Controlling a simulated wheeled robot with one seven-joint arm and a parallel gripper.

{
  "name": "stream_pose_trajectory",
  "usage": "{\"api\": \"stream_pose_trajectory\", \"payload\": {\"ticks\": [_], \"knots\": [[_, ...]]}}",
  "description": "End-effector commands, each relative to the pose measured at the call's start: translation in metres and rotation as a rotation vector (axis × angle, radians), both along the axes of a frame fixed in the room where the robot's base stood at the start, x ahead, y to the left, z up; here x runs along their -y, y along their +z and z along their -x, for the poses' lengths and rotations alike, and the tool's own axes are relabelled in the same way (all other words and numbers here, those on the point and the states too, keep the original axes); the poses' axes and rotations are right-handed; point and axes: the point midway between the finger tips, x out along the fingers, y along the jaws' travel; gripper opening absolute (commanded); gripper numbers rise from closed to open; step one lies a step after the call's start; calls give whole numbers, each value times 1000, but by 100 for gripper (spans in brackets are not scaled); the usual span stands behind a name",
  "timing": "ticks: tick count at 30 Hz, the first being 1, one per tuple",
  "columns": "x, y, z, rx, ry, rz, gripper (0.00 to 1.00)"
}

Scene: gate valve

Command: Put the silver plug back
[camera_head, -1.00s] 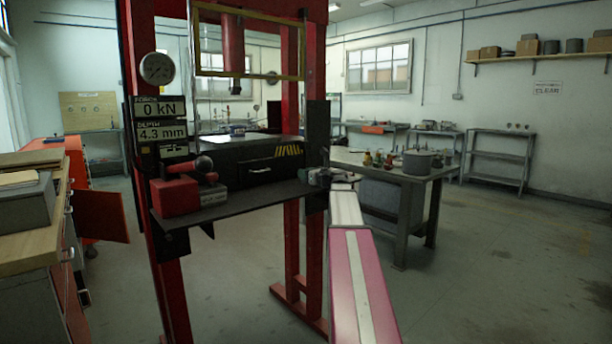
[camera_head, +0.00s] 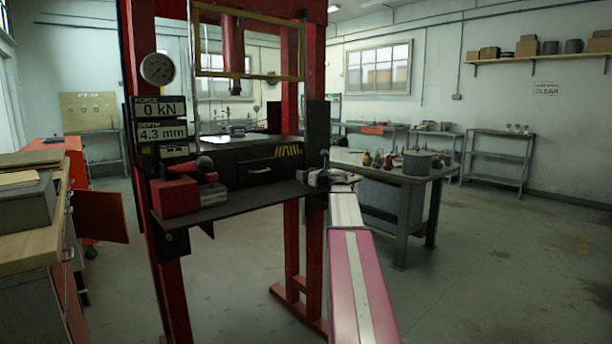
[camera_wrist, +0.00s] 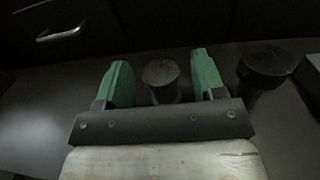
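In the wrist view, my gripper (camera_wrist: 162,82) has its two green fingers apart. A short, dull grey round piece (camera_wrist: 160,72) stands between them, with a visible gap on each side; it may be the silver plug, but the dim light leaves this unsure. In the head view, my gripper (camera_head: 322,178) is at the right end of the press's dark shelf (camera_head: 245,203). It is small there, and I cannot make out the plug.
A dark round object (camera_wrist: 265,62) stands right of the fingers. A drawer handle (camera_wrist: 62,33) is behind. The red press frame (camera_head: 313,240) rises close beside my arm. A red box (camera_head: 175,197) sits on the shelf's left. A grey workbench (camera_head: 410,178) stands behind my arm.

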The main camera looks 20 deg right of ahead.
Motion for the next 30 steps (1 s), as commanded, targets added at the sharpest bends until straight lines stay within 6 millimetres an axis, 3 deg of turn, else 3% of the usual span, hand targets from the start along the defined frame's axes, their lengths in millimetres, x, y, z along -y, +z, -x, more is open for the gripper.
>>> {"api": "stream_pose_trajectory", "payload": {"ticks": [1, 8, 12, 21, 30], "knots": [[-3, -15, 4, -23, 7, 12, 63], [-4, -13, 5, -24, 8, 11, 63], [-4, -1, 6, -23, 8, 10, 63], [23, -2, 65, -21, 2, 10, 63], [43, 1, 104, -16, 2, 10, 63]]}}
